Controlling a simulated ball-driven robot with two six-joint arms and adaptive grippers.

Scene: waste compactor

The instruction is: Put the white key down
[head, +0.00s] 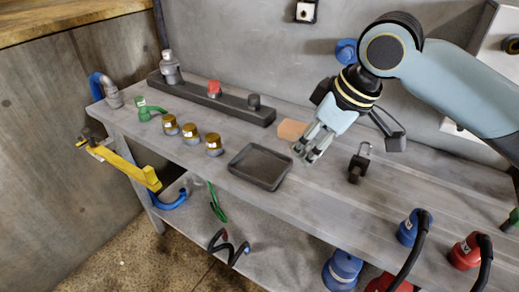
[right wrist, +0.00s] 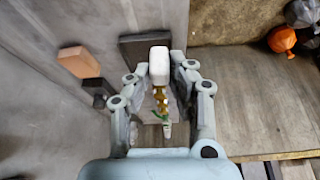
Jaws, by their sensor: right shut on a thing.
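In the right wrist view a white block-like piece, which I take to be the white key (right wrist: 160,66), sits between the fingertips of my right gripper (right wrist: 163,78). The fingers close on it from both sides. In the head view my right gripper (head: 309,146) points down over the grey bench, just right of the dark tray (head: 234,164). The key is hard to make out there, among the pale fingers. Whether it touches the bench cannot be told. My left gripper is not in view.
An orange-tan block (head: 291,129) lies behind the gripper, and a dark padlock-like piece (head: 357,168) stands to its right. Several brass cylinders (head: 190,130) stand left of the tray. Blue (head: 408,233) and red (head: 464,254) plugs with black cables stand at front right.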

